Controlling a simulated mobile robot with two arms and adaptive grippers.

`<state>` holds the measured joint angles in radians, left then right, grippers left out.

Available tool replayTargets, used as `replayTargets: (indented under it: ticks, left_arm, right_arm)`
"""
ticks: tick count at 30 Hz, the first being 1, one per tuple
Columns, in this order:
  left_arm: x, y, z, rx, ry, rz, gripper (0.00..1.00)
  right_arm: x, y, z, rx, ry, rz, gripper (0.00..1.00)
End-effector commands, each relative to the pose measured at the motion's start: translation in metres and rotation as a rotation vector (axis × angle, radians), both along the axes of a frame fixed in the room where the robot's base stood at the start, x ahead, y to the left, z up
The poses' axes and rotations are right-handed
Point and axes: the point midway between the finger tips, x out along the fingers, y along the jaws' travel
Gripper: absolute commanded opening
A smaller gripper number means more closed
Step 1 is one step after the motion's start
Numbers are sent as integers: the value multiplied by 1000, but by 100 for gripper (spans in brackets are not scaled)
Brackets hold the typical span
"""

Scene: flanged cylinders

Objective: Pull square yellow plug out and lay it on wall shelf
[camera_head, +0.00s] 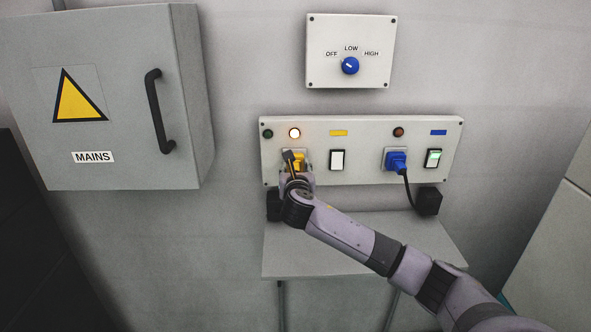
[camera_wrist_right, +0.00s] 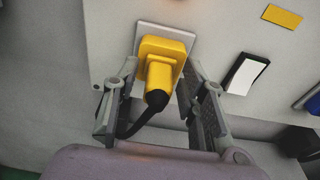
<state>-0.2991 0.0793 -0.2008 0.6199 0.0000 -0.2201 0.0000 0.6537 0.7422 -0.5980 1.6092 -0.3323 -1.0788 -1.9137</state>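The square yellow plug (camera_wrist_right: 158,72) sits in its pale socket on the wall panel (camera_head: 360,174), with a black cord running from its end. In the head view the plug (camera_head: 298,158) is partly covered by my right gripper (camera_head: 293,166). In the right wrist view the fingers of my right gripper (camera_wrist_right: 160,68) are spread on both sides of the plug. A gap shows on the left side; I cannot tell if the right fingertip touches. The wall shelf (camera_head: 300,255) is below the panel, partly behind my right arm. My left gripper is not in view.
A blue plug (camera_head: 395,161) with a black cord sits in the right socket. The grey mains box (camera_head: 185,100) projects at left. The visible shelf top is bare.

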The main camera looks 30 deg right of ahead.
Motion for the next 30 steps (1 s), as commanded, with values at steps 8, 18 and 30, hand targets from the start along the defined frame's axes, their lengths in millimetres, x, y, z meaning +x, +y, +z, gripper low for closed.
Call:
replayTargets:
  ticks: [8,18,30]
  left_arm:
    - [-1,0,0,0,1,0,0]
    - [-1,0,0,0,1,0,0]
    - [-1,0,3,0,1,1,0]
  right_arm:
    - [0,0,0,0,0,0,18]
    - [0,0,0,0,0,0,0]
    - [-2,1,1,-1,1,0,0]
